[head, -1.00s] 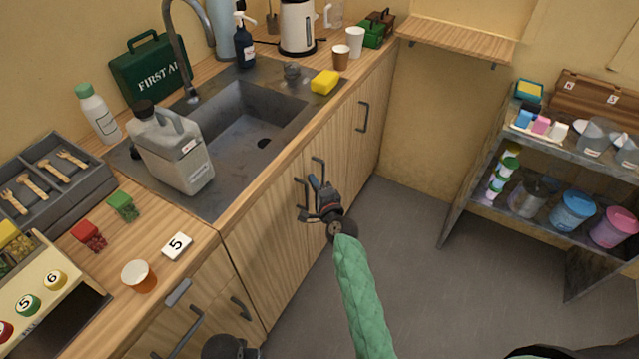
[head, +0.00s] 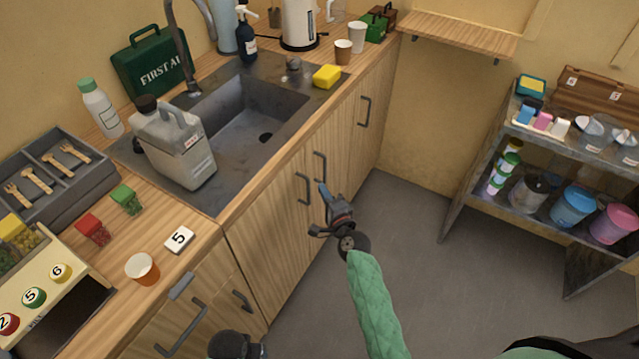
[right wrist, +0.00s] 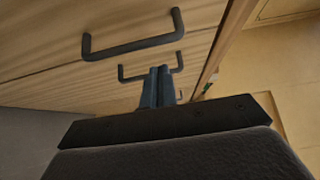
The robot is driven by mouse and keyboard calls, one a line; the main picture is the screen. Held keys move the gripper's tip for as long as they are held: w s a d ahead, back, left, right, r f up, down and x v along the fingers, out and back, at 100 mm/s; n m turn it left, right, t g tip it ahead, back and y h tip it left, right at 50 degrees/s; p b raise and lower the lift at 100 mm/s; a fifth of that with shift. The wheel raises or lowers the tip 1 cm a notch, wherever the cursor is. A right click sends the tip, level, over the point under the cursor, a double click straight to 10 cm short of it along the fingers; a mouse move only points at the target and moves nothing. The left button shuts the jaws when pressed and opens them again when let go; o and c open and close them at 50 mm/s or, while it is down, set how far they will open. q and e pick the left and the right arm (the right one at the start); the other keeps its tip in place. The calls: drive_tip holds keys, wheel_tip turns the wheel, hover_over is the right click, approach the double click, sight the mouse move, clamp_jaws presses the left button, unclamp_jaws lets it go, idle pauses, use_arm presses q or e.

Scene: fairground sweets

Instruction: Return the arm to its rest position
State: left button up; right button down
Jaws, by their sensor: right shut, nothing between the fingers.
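My right gripper (head: 325,190) is in front of the wooden cabinet doors (head: 275,235), below the counter edge, its arm in a green quilted sleeve. Its fingers are together and empty. In the right wrist view the closed fingers (right wrist: 158,86) point toward dark door handles (right wrist: 135,45); I cannot tell the exact gap, but they seem to hold none of them.
A metal shelf unit (head: 478,195) with tubs stands at right. A wooden wall shelf (head: 455,38) juts out behind. The floor (head: 410,240) between is clear.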

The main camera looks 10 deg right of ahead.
drive_tip(key=shift+s+d, duration=0.15)
drive_tip(key=shift+s, duration=0.4)
drive_tip(key=s+a+f+n+g+y, duration=0.2)
drive_tip(key=s+a+f+n+g, duration=0.2)
drive_tip(key=s+f+n+g, duration=0.75)
drive_tip(key=s+d+f+n+g+h, duration=0.1)
drive_tip(key=s+d+f+h, duration=0.1)
drive_tip(key=s, duration=0.5)
drive_tip(key=s+d+f+n+g+h, duration=0.1)
drive_tip(key=s+d+f+n+g, duration=0.1)
drive_tip(key=s+d+f, duration=0.2)
drive_tip(key=s+d+f+n+g+h, duration=0.1)
drive_tip(key=s+f, duration=0.5)
drive_tip(key=s, duration=0.6)
drive_tip(key=shift+d+n+h, duration=0.75)
drive_tip(key=shift+d+h, duration=0.05)
drive_tip(key=shift+d, duration=0.35)
drive_tip(key=shift+f+g, duration=0.1)
drive_tip(key=shift+g, duration=0.15)
